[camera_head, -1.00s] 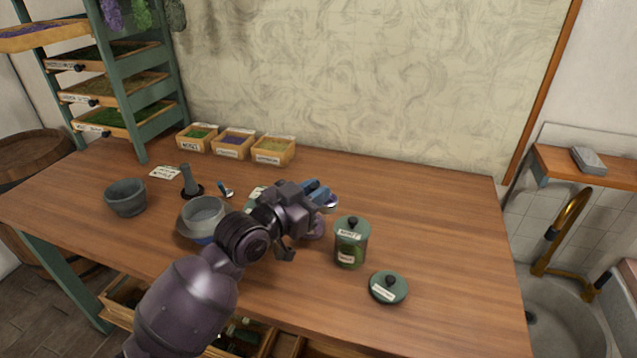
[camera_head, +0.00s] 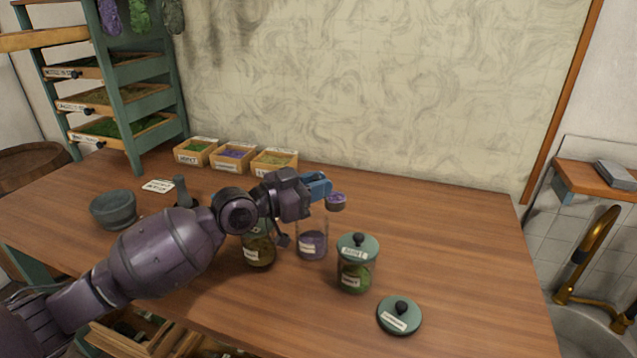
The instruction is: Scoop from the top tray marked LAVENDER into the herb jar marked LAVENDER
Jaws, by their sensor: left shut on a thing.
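My left gripper (camera_head: 304,188) is shut on the blue-handled scoop (camera_head: 321,186). The scoop's bowl holds a purple heap of lavender (camera_head: 337,199) and is above and a little right of the open glass jar with purple contents (camera_head: 312,244). That jar's pale label is too small to read, and its upper part is partly behind the gripper. A green lid (camera_head: 399,315) with a white label lies at the front right. The top tray (camera_head: 45,40) of the rack is at the upper left, cut by the picture edge, its contents unseen. My right gripper is not in view.
A lidded mint jar (camera_head: 356,265) stands right of the open jar. Another jar (camera_head: 258,250) is partly hidden by my arm. Several small herb boxes (camera_head: 233,157) line the back. A grey mortar (camera_head: 113,209) is at left. The right of the table is clear.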

